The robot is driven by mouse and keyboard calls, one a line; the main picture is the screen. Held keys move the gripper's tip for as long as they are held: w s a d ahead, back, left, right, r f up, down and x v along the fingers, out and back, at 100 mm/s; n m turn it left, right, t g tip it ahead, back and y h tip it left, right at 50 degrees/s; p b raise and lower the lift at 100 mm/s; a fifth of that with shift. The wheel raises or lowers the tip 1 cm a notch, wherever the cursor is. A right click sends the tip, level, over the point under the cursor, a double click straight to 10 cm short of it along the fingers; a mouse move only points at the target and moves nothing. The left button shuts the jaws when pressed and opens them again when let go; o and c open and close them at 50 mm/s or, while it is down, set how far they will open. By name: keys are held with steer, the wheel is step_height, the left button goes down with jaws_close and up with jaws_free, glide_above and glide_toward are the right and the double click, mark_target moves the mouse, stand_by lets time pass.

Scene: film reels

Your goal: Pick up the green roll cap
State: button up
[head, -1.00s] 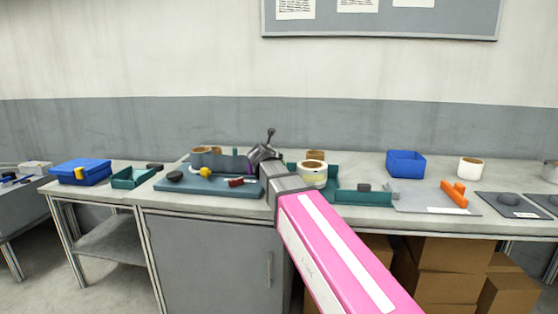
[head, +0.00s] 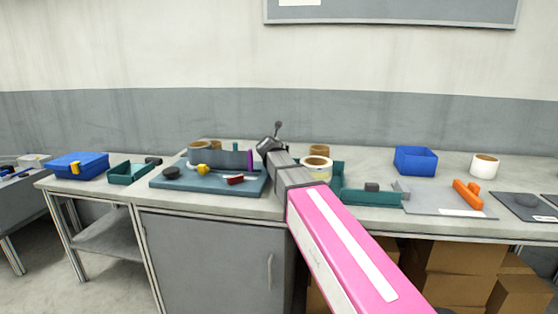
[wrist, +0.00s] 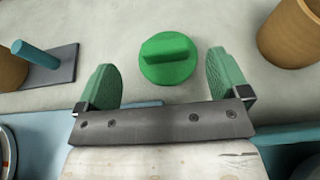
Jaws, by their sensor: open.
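The green roll cap (wrist: 168,57) is a round disc with a raised bar grip across its top. It lies on the pale worktop in the wrist view. My gripper (wrist: 160,72) is open, with its two green fingers on the left and right of the cap and gaps on both sides. The cap lies slightly beyond the line between the fingertips, and nothing is held. In the head view my gripper (head: 270,144) is over the back of the bench, and I cannot make out the cap there.
Brown rolls stand left (wrist: 10,68) and right (wrist: 292,35) of the cap in the wrist view. A blue-green peg (wrist: 36,54) on a dark plate is at left. In the head view, a teal tray (head: 200,186), a blue bin (head: 415,160) and a white roll (head: 484,165) are on the bench.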

steer(key=x, duration=0.5)
steer(key=shift+s+d+f, duration=0.1)
steer(key=shift+d+f, duration=0.05)
steer(key=shift+f, duration=0.15)
steer(key=c, duration=1)
